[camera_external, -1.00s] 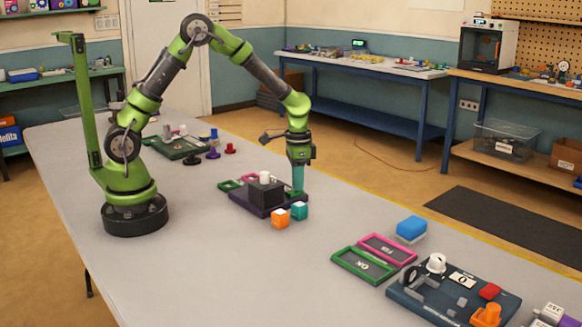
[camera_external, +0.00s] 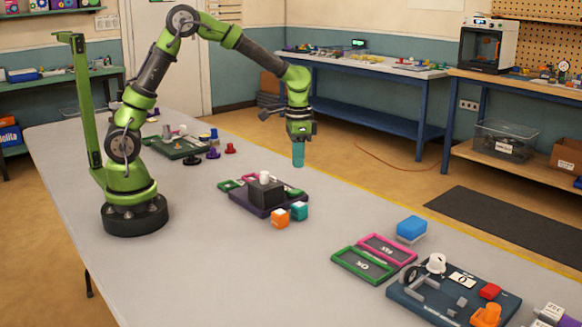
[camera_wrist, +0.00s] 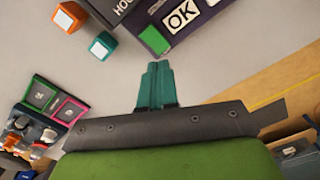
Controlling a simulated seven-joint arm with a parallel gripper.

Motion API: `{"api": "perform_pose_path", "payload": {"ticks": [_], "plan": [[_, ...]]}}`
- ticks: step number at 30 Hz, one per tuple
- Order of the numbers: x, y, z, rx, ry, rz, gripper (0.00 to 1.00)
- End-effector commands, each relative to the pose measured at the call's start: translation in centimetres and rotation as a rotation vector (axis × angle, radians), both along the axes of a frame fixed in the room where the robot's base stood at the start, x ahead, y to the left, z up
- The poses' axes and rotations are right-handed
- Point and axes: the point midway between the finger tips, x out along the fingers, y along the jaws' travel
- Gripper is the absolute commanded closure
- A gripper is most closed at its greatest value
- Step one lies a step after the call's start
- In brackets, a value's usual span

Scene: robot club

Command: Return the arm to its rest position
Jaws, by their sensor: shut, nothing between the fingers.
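My green arm stands on its dark base at the left of the table in the external view. My gripper (camera_external: 298,155), with teal fingers, points down and hangs in the air above the far side of the table. Its fingers also show in the wrist view (camera_wrist: 155,72), closed together with nothing between them. A dark block on a purple base (camera_external: 265,195) stands below and to the left of my gripper, apart from it. An orange cube (camera_external: 280,219) and a teal cube (camera_external: 299,211) lie in front of that base.
A dark blue board (camera_external: 440,300) with several parts lies at the right. Green (camera_external: 338,262) and pink (camera_external: 372,241) trays and a blue block (camera_external: 411,228) lie near it. A green board (camera_external: 180,149) with several pegs lies behind my arm. The front middle of the table is clear.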

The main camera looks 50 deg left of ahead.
Motion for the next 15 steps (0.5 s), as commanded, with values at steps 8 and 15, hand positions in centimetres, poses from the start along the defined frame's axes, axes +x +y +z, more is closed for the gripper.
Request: {"api": "perform_pose_path", "payload": {"ticks": [8,15], "plan": [[-0.01,0.03,0.4,0.0,0.001,0.0,1.0],[-0.76,0.68,-0.35,0.016,0.002,-0.037,1.0]]}}
